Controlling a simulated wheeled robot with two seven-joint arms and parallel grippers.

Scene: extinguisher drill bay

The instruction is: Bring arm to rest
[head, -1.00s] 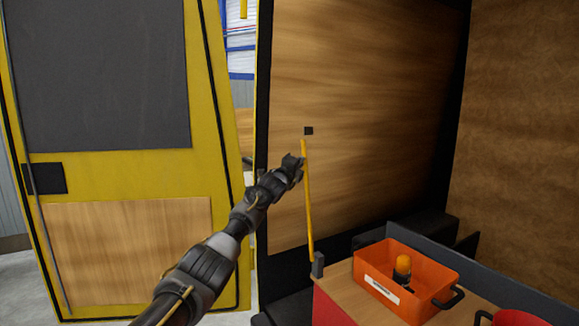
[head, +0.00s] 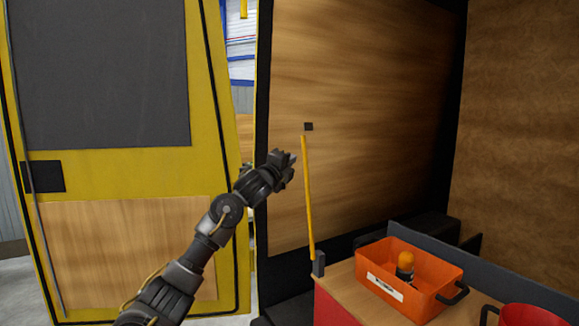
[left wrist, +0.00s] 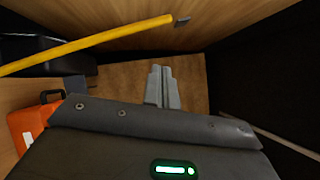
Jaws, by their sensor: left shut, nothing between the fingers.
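My left arm comes in from the lower left in the head view. Its gripper (head: 288,160) is raised in front of the wooden wall panel, just left of the upper part of a yellow bar (head: 308,200). In the left wrist view the two grey fingers (left wrist: 162,88) are together with nothing between them. The yellow bar (left wrist: 90,45) crosses the upper left of that view, apart from the fingers. My right gripper is in neither view.
A yellow door (head: 120,175) with a dark pane stands at the left. An orange bin (head: 415,285) holding an orange-topped object (head: 405,260) sits on a wood-topped red cabinet (head: 345,290) at the lower right. A red container (head: 520,317) is at the right corner.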

